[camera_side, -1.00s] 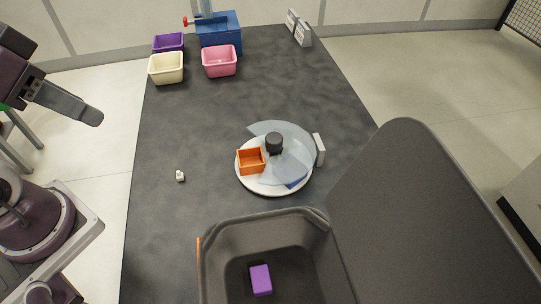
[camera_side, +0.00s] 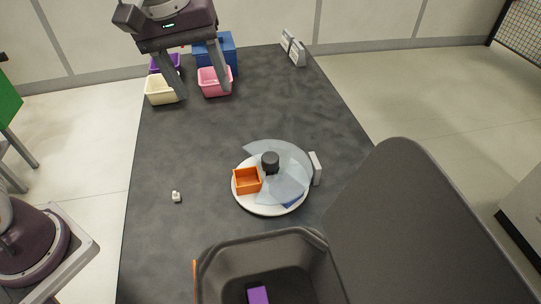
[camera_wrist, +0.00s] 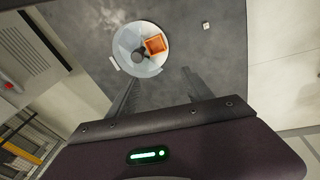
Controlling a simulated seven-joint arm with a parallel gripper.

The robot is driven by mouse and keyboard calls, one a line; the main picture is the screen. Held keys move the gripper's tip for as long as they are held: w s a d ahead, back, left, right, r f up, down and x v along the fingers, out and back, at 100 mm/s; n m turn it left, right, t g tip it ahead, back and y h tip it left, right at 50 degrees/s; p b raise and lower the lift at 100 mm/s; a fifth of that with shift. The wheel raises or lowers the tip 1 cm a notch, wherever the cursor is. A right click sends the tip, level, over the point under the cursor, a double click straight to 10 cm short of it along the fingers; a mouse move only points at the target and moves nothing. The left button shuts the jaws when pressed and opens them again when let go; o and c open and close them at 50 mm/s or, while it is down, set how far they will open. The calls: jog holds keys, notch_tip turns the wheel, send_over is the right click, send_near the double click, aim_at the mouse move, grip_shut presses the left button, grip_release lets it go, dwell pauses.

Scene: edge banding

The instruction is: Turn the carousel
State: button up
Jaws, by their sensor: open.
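The carousel (camera_side: 253,204) is a round white plate on the middle of the dark table. Clear, partly open cover panels (camera_side: 287,186) and a dark central knob (camera_side: 270,162) sit on it. An orange square box (camera_side: 247,181) stands on its left part, and something blue shows under the clear panel. The carousel also shows in the wrist view (camera_wrist: 122,63), ahead of my fingers. My gripper (camera_side: 203,95) is open and empty, high over the far end of the table, well apart from the carousel. Its two fingers show spread in the wrist view (camera_wrist: 160,82).
A small white upright block (camera_side: 315,168) stands at the carousel's right edge. A small white object (camera_side: 176,197) lies to the left. A large grey bin (camera_side: 222,262) holding a purple block (camera_side: 258,295) is in front. Cream (camera_side: 162,91) and pink (camera_side: 211,84) bins stand at the back.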

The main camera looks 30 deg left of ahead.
jog(key=w+d+f+n+g, duration=0.1)
jog(key=w+d+f+n, duration=0.15)
jog(key=w+f, duration=0.25)
jog(key=n+g, duration=0.1)
jog(key=n, duration=0.1)
send_over(270, 157)
jog(key=shift+y, duration=0.4)
notch_tip(270, 157, down, 9)
jog(key=shift+r, duration=0.1)
notch_tip(270, 157, down, 8)
jog(key=shift+r, duration=0.2)
jog(key=shift+c, duration=0.2)
grip_shut()
